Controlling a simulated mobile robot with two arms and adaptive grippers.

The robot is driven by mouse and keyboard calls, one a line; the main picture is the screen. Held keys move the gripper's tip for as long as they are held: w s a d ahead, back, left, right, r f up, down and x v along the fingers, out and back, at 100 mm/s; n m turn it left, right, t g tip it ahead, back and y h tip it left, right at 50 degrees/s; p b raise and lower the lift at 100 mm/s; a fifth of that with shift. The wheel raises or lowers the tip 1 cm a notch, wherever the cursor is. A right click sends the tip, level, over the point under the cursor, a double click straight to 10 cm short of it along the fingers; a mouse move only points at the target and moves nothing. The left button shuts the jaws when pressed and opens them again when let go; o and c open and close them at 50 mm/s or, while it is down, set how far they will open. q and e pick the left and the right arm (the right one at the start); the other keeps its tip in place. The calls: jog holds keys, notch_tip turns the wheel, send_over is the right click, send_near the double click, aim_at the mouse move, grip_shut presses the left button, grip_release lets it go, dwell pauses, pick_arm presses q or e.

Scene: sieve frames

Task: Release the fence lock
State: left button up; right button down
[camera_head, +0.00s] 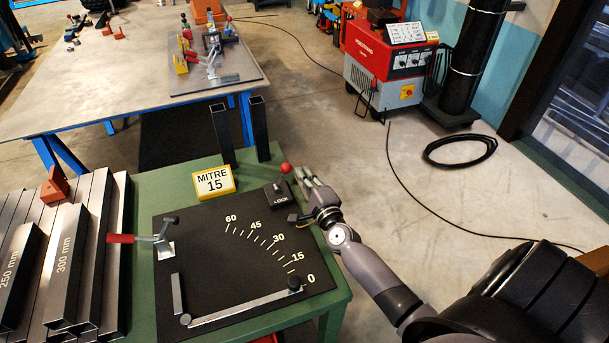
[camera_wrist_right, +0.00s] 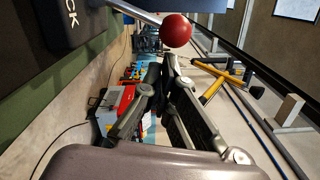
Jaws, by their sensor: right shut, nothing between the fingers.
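The fence lock is a black block marked LOCK (camera_head: 280,197) with a lever ending in a red ball (camera_head: 286,168), at the mitre plate's upper right corner. In the right wrist view the red ball (camera_wrist_right: 175,30) sits just beyond the fingertips, and part of the lock block (camera_wrist_right: 72,14) shows at upper left. My right gripper (camera_head: 302,174) is shut and empty, just right of the lever; it also shows in the wrist view (camera_wrist_right: 161,66). Contact with the ball cannot be told. The silver fence bar (camera_head: 240,308) lies on the black plate (camera_head: 205,276), its knob (camera_head: 294,282) near the 0 mark.
A yellow-edged sign reading MITRE 15 (camera_head: 213,182) stands behind the plate on the green table (camera_head: 150,190). A red-handled clamp (camera_head: 140,239) is at the plate's left. Steel tubes (camera_head: 65,265) lie further left. Free floor lies right of the table.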

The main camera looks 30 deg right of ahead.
jog(key=shift+a+r+n+p, duration=0.15)
jog(key=shift+r+n+p, duration=0.15)
jog(key=shift+p, duration=0.1)
jog(key=shift+w+a+r+n+p, duration=0.1)
jog(key=shift+a+r+n+p, duration=0.05)
jog(key=shift+n+p, duration=0.2)
jog(key=a+r+n+p, duration=0.1)
jog(key=n+p, duration=0.1)
jog(key=a+r+n+p, duration=0.1)
jog(key=n+p, duration=0.1)
jog(key=w+a+n+p, duration=0.1)
jog(key=a+n+p, duration=0.1)
jog(key=shift+r+p, duration=0.4)
jog(key=shift+w+a+n+g+p, duration=0.1)
jog(key=shift+a+n+g+p, duration=0.3)
jog(key=shift+a+n, duration=0.4)
jog(key=shift+w+a, duration=0.1)
jog(key=shift+a, duration=0.25)
